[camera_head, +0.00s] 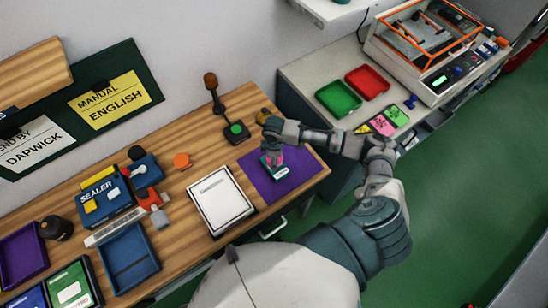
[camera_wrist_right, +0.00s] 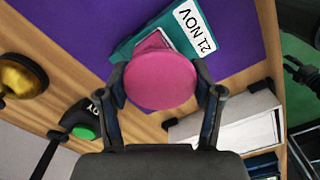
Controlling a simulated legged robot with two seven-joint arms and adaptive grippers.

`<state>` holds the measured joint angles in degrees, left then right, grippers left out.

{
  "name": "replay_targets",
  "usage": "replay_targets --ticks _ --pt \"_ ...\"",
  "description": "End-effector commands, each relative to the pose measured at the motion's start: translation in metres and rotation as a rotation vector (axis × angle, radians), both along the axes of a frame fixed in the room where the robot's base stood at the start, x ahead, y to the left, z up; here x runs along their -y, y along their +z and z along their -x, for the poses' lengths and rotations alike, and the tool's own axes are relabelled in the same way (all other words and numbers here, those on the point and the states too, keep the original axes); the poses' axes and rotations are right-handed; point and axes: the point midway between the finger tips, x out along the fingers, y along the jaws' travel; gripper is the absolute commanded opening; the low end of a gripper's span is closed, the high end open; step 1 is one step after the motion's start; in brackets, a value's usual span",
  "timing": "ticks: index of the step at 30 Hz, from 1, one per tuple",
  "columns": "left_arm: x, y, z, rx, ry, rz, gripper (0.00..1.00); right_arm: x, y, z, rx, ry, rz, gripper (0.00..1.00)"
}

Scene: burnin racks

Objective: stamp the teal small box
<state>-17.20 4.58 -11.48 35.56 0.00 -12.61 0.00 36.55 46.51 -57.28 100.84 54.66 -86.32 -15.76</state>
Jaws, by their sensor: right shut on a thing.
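The teal small box (camera_head: 268,173) lies on a purple mat (camera_head: 294,181) near the right end of the wooden bench. In the right wrist view the teal box (camera_wrist_right: 128,47) shows a white label reading "21 NOV". My right gripper (camera_head: 273,150) is above the box, its fingers closed on either side of a pink round-topped stamp (camera_wrist_right: 160,80). A small pink patch lies beside the label, partly hidden by the stamp's top. The stamp's underside is hidden, so I cannot tell whether it touches the box.
The sealer (camera_head: 105,197) and trays are farther left. Green (camera_head: 339,97) and red (camera_head: 367,82) trays sit on the side table.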

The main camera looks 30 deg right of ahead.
Motion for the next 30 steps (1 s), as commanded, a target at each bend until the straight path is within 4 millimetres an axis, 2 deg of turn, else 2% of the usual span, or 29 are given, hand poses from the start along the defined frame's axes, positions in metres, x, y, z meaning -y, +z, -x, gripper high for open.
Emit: replay_targets --ticks 30 --pt "-0.0005 0.0068 -0.0002 0.0 0.0 -0.001 0.4 -0.0004 -0.002 0.0003 -0.002 0.001 0.0 0.43"
